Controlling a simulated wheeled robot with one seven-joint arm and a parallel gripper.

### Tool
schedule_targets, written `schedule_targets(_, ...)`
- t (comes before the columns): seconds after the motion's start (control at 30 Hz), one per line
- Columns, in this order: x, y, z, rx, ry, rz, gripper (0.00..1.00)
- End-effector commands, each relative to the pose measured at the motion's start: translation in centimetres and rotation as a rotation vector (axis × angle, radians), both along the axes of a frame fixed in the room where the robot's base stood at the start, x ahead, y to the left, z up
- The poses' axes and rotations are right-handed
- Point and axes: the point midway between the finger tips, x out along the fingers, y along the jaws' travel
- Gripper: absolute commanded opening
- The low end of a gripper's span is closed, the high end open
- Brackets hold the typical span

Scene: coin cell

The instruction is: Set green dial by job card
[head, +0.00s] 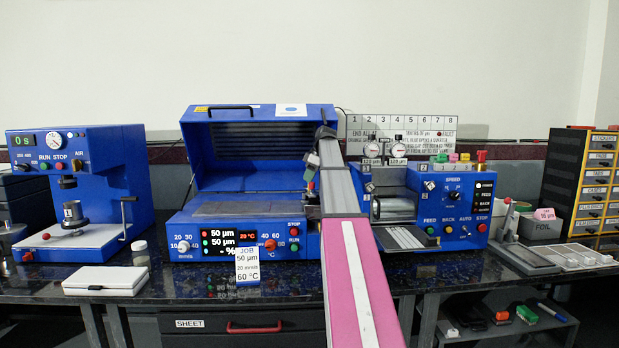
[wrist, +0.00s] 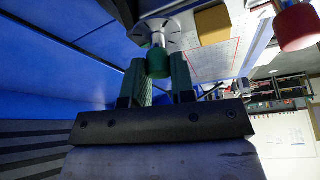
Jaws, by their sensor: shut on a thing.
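In the wrist view my gripper (wrist: 158,82) is shut on the green dial (wrist: 159,62), a small round green knob on a pale disc with dark marks. Its fingers stand on both sides of the knob. The coater's display (head: 233,242) shows 50 µm on two lines, and a red 20 °C.
The coater's blue lid (head: 262,150) stands open. A press (head: 75,190) is at the left. Two round gauges (head: 384,150) and a control box (head: 455,205) are right of my arm. A white case (head: 105,281) lies at the front left. A red knob (wrist: 300,25) shows in the wrist view.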

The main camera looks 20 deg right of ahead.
Motion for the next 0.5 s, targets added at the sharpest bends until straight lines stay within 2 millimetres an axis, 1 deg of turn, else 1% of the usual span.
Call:
schedule_targets(0.3, 0.0, 0.02, -0.01, 0.0, 0.0, 0.0, 0.0)
schedule_targets(0.33, 0.0, 0.02, -0.01, 0.0, 0.0, 0.0, 0.33)
schedule_targets(0.37, 0.0, 0.01, -0.02, 0.0, 0.0, 0.0, 0.43)
schedule_targets(0.4, -0.01, 0.01, -0.01, 0.0, 0.0, 0.0, 0.49)
schedule_targets(0.5, -0.01, 0.01, -0.01, 0.0, 0.0, 0.0, 0.49)
